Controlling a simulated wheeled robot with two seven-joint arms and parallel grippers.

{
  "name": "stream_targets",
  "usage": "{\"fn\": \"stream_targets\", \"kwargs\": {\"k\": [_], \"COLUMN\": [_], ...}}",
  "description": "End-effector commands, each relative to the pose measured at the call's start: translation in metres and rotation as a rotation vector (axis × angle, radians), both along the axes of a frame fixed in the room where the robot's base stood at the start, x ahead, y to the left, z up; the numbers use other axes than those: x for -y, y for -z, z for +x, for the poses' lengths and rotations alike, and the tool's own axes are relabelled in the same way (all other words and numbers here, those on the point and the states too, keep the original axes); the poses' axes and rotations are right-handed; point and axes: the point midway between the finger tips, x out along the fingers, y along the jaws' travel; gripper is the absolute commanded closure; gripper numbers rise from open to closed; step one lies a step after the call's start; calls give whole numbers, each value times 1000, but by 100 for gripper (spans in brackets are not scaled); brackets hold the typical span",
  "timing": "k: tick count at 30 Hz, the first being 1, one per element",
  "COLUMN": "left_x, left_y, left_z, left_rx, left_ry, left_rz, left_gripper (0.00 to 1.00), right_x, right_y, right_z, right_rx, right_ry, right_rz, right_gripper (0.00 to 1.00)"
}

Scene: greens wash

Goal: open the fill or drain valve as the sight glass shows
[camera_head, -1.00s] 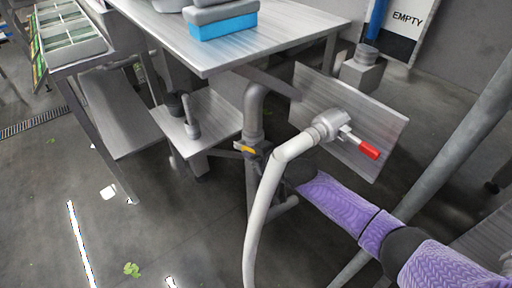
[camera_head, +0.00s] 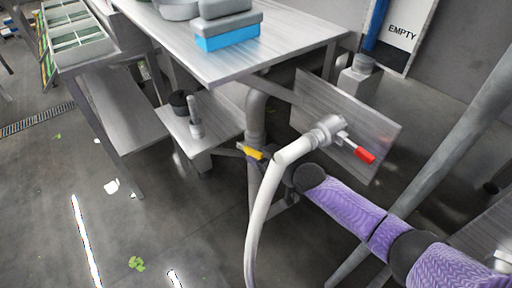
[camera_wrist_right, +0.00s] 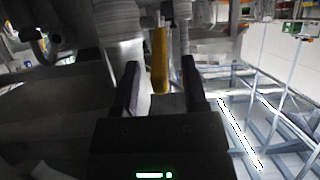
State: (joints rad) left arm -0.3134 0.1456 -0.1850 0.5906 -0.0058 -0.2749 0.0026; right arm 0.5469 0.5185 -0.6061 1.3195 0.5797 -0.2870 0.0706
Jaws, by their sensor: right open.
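A valve with a yellow lever (camera_head: 253,152) sits on the grey vertical pipe below the table. A second valve with a red lever (camera_head: 364,155) is on a metal plate (camera_head: 375,130) to its right, with a white hose (camera_head: 262,215) running down from it. My right gripper (camera_wrist_right: 160,78) is open; in the right wrist view the yellow lever (camera_wrist_right: 160,60) shows between its dark fingers, contact unclear. In the head view the hose partly hides this gripper. A blue column (camera_head: 377,22) stands beside the EMPTY label (camera_head: 401,32); its top is cut off. My left gripper is out of view.
A metal table (camera_head: 285,55) with a blue-and-grey block stack (camera_head: 228,30) stands above the pipe. A low shelf (camera_head: 215,120) is left of the pipe. A slanted grey post (camera_head: 455,145) stands on the right. The floor at lower left is mostly open.

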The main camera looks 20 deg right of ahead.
Motion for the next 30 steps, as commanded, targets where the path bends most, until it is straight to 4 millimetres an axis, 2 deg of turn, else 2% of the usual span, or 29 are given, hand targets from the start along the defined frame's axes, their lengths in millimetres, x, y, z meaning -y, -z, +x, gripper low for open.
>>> {"fn": "stream_targets", "kwargs": {"k": [1, 6, 9, 15, 26, 28, 29, 30], "left_x": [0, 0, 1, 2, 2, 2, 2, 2], "left_y": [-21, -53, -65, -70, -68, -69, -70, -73], "left_z": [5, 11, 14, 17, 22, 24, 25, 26], "left_rx": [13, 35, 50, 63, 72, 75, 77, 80], "left_ry": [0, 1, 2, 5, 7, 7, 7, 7], "left_rz": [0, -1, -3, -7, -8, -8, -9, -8], "left_gripper": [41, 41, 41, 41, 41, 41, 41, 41], "right_x": [4, 14, 19, 23, 23, 26, 29, 36], "right_y": [-18, -32, -35, -34, -32, -22, -13, 7], "right_z": [-9, -38, -51, -62, -62, -67, -73, -87], "right_rx": [5, 4, 3, 2, 0, -23, -47, -97], "right_ry": [1, 0, 0, 0, 0, 13, 26, 50], "right_rz": [-2, -3, -2, 0, 0, -10, -23, -47], "right_gripper": [44, 44, 44, 44, 44, 44, 44, 44]}}
